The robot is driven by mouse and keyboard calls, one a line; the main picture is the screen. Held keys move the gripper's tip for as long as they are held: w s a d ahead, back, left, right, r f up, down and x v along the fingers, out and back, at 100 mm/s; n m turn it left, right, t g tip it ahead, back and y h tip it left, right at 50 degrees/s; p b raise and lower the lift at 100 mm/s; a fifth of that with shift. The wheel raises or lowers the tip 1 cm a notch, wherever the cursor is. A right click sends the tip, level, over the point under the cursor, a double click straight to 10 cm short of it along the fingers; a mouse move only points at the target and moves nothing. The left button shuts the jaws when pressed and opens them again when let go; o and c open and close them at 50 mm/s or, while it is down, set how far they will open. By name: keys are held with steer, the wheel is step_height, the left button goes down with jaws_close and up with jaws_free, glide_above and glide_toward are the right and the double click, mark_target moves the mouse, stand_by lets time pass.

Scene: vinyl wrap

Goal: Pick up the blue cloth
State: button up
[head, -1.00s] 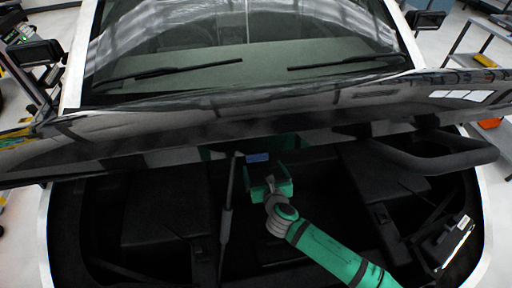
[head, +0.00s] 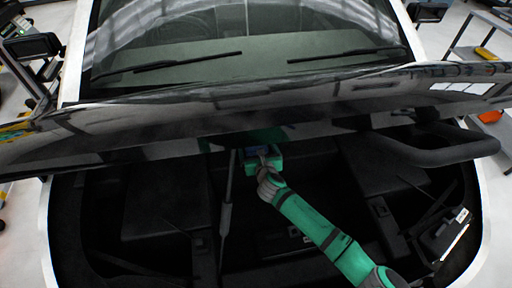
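A small blue patch (head: 256,151), likely the blue cloth, shows at the far end of my green gripper (head: 262,158), under the raised edge of the car's dark hood. The gripper reaches into the dark front compartment from the lower right and covers part of the patch. Its fingers are too small and dark to make out. I cannot tell whether they are open, or whether they touch the cloth.
The dark, glossy hood panel (head: 300,112) spans the view just above my gripper. A thin upright strut (head: 228,195) stands close to its left. The dark compartment (head: 165,200) has box-like covers on both sides.

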steer(key=shift+a, duration=0.1)
steer(key=c, duration=1.1)
steer(key=shift+s+a, duration=0.1)
steer(key=shift+c, duration=0.2)
steer(key=shift+r, duration=0.2)
